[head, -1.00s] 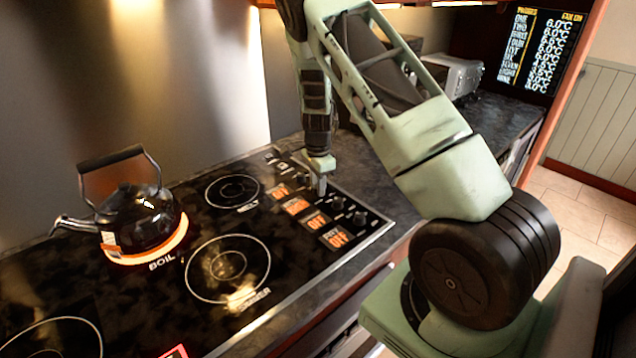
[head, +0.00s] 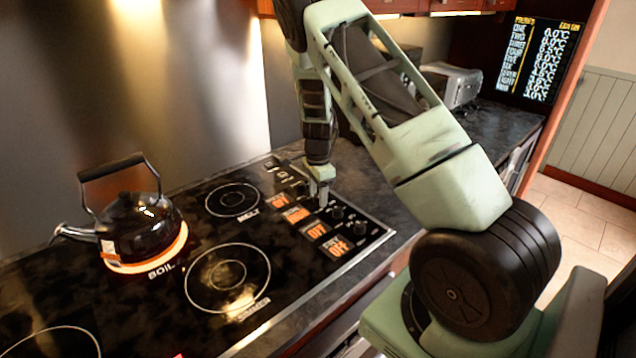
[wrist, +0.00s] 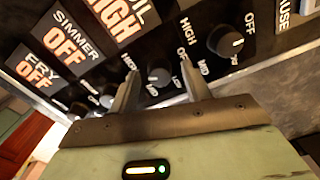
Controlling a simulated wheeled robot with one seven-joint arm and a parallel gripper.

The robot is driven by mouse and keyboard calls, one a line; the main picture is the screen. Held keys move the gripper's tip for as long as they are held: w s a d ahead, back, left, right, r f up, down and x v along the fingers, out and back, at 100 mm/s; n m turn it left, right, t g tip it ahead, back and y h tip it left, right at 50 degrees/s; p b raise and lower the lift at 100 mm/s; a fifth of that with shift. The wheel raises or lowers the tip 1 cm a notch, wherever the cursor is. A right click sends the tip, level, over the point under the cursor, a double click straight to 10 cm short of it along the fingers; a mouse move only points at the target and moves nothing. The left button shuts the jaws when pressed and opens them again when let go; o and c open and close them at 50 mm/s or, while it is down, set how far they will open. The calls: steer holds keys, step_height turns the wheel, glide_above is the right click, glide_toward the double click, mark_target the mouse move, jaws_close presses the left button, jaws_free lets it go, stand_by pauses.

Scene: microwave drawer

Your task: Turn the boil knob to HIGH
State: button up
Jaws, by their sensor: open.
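The boil knob (wrist: 158,76) is a round black knob on the stove's control panel. In the wrist view it sits between the two fingers of my gripper (wrist: 161,92), which are spread on either side with gaps to it. The boil display (wrist: 117,18) above it reads HIGH in lit letters. In the head view my gripper (head: 319,198) points down at the row of knobs, and its fingers hide part of that row. The boil burner (head: 146,262) glows orange under a black kettle (head: 140,228).
The simmer display (wrist: 66,45) and fry display (wrist: 35,72) read OFF. Another knob (wrist: 225,40) stands close to my right finger. Smaller-looking knobs lie left of my left finger. A toaster-like appliance (head: 452,84) stands at the back of the counter.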

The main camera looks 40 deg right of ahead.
step_height(320, 180, up, 17)
steer(key=b, duration=0.2)
steer(key=shift+r+b, duration=0.15)
steer(key=shift+b, duration=0.15)
stand_by(0.4)
steer(key=s+a+n+y, duration=0.1)
steer(key=s+a+n, duration=0.3)
steer(key=a, duration=0.5)
steer(key=s+a+n, duration=0.2)
steer(key=a+n, duration=0.3)
steer(key=a, duration=0.4)
steer(key=s+a+n+y, duration=0.1)
steer(key=s+a+n, duration=0.3)
steer(key=a, duration=0.6)
steer(key=s+a+n, duration=0.5)
steer(key=s+n, duration=0.3)
steer(key=s, duration=0.1)
steer(key=s+a+n+h, duration=0.1)
steer(key=s+a+n, duration=0.4)
steer(key=s+n, duration=0.3)
steer(key=shift+s+a+n, duration=0.3)
steer(key=shift+s+a, duration=0.1)
steer(key=shift+s, duration=0.5)
